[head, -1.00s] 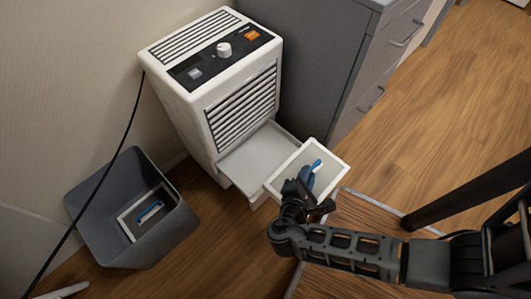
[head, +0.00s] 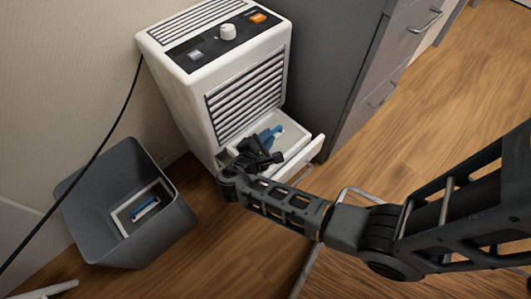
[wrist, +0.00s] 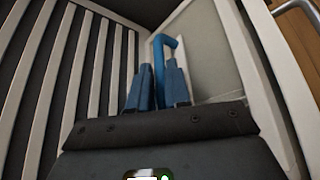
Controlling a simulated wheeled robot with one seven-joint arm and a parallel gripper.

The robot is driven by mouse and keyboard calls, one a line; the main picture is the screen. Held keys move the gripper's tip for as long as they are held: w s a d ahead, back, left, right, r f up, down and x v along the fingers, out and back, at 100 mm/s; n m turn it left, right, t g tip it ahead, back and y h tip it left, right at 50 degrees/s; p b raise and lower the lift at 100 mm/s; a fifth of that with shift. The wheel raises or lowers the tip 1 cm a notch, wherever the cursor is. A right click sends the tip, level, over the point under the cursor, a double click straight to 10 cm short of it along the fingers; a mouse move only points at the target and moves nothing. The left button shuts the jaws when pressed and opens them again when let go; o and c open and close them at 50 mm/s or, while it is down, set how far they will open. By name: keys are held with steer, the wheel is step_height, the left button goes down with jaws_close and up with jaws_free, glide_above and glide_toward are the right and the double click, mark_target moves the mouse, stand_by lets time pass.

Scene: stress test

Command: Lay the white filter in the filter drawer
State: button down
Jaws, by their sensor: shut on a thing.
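The white filter (head: 290,139), a pale panel with a white frame and a blue handle, is at the open filter drawer (head: 302,158) low on the white machine's front. My gripper (head: 265,140) is shut on the blue handle, which stands between the fingers (wrist: 157,85) in the wrist view. That view also shows the filter's pale panel (wrist: 205,50) close by the slatted front. My gripper hides the filter's left part and much of the drawer. I cannot tell whether the filter rests on the drawer floor or is just above it.
The white machine (head: 180,90) has louvres just behind my gripper. A grey bin (head: 85,215) at the left holds another framed filter with a blue handle (head: 145,208). A grey cabinet (head: 335,60) stands close at the right. A black cord (head: 90,150) hangs at the left.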

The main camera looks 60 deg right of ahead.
step_height(320, 180, down, 7)
steer(key=b, duration=0.3)
steer(key=shift+f+b, duration=0.2)
steer(key=shift+b, duration=0.1)
steer(key=shift+w+f, duration=0.1)
steer(key=shift+w, duration=0.05)
steer(key=c, duration=1.1)
jaws_free()
steer(key=shift+r, duration=0.2)
steer(key=p+v, duration=0.3)
steer(key=v, duration=0.9)
